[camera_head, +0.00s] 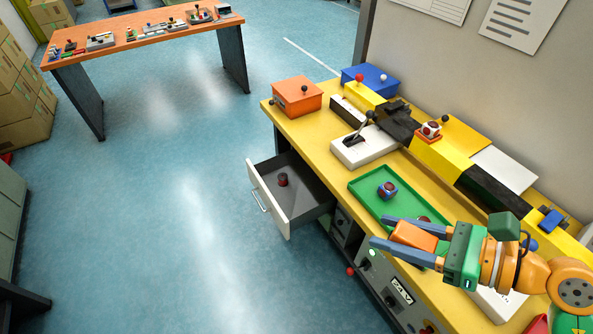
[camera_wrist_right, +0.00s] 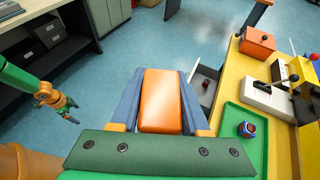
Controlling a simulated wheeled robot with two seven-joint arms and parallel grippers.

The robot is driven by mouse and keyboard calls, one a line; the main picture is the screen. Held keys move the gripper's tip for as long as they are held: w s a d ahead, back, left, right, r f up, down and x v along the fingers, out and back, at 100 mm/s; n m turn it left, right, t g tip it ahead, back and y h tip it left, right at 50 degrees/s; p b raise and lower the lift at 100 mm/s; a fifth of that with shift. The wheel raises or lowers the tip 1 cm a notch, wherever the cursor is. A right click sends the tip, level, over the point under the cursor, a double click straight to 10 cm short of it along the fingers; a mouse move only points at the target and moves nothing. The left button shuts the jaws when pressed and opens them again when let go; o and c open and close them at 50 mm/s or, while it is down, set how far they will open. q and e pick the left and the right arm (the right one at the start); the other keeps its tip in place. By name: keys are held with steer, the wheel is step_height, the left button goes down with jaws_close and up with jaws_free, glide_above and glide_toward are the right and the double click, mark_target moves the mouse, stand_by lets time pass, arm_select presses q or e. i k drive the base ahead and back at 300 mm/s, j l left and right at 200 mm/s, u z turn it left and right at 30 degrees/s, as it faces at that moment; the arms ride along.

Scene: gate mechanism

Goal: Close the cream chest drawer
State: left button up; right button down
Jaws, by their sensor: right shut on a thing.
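The cream drawer (camera_head: 270,203) is pulled out from under the yellow bench, with its cream front and bar handle facing left. A dark red round item (camera_head: 283,180) stands inside its grey tray. The drawer also shows in the right wrist view (camera_wrist_right: 194,92), partly hidden by a finger. My right gripper (camera_head: 382,231) is above the bench's front edge, to the right of the drawer and apart from it. Its blue fingers are shut on an orange block (camera_wrist_right: 160,100). My left gripper (camera_wrist_right: 68,109) shows small at the left of the wrist view, away from the drawer; its opening is unclear.
The yellow bench (camera_head: 313,122) carries a green tray (camera_head: 365,185) with a blue-and-red item, a lever box (camera_head: 362,148), and orange and blue boxes. A red knob (camera_head: 350,271) sits low on the bench front. The blue floor left of the drawer is clear.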

mark_target(306, 198)
steer(key=i+j, duration=0.2)
steer(key=i, duration=0.25)
steer(key=i+j+z, duration=0.1)
steer(key=i, duration=0.4)
steer(key=i+j, duration=0.3)
steer(key=i, duration=0.15)
steer(key=z, duration=0.05)
